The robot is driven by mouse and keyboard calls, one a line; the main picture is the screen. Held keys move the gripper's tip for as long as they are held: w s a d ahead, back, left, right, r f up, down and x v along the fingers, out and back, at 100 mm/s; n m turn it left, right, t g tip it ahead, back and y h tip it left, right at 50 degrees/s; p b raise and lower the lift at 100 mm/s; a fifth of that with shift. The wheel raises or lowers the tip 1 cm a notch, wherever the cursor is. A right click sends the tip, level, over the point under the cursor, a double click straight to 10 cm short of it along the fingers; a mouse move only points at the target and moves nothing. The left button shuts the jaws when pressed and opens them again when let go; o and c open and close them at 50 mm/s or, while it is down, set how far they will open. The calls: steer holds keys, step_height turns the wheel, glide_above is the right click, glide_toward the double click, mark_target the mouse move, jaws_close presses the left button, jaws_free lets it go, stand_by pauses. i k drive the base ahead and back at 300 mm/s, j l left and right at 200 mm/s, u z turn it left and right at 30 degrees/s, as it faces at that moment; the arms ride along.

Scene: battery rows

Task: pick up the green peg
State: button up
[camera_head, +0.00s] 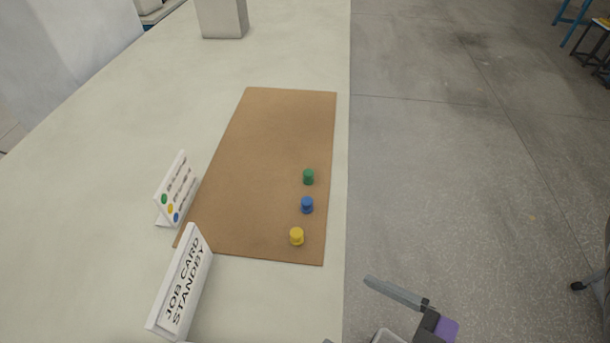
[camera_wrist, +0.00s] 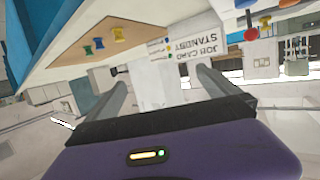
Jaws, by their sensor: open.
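The green peg (camera_head: 308,177) stands upright on a brown mat (camera_head: 262,130) near its right edge. It is the farthest of three pegs in a row, with the blue peg (camera_head: 307,205) and the yellow peg (camera_head: 297,237) nearer. In the wrist view the green peg (camera_wrist: 88,50) shows small at upper left, beside the blue peg (camera_wrist: 99,43) and yellow peg (camera_wrist: 119,33). My gripper (camera_wrist: 160,72) is open, with nothing between its fingers. In the head view it is partly cut off at the bottom, beyond the table's right edge and well apart from the pegs.
A "JOB CARD STANDBY" sign (camera_head: 182,285) stands at the mat's near left corner. A smaller card with coloured dots (camera_head: 176,190) stands at the mat's left edge. A grey block (camera_head: 222,18) is at the table's far end. The mat's far part is clear.

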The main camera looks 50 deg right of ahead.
mark_target(308, 179)
steer(key=u, duration=2.25)
steer(key=z, duration=0.4)
steer(key=i+j+z, duration=0.1)
steer(key=z, duration=0.35)
steer(key=j+z, duration=0.2)
steer(key=z, duration=0.2)
steer(key=l+z, duration=0.1)
steer(key=z, duration=0.3)
steer(key=l+z, duration=0.1)
steer(key=z, duration=0.35)
steer(key=l+z, duration=0.1)
steer(key=z, duration=0.7)
steer(key=l+u, duration=0.15)
steer(key=l, duration=0.15)
steer(key=k+l+u, duration=0.1)
steer(key=l, duration=0.25)
steer(key=k+l+u, duration=0.15)
steer(key=l, duration=0.15)
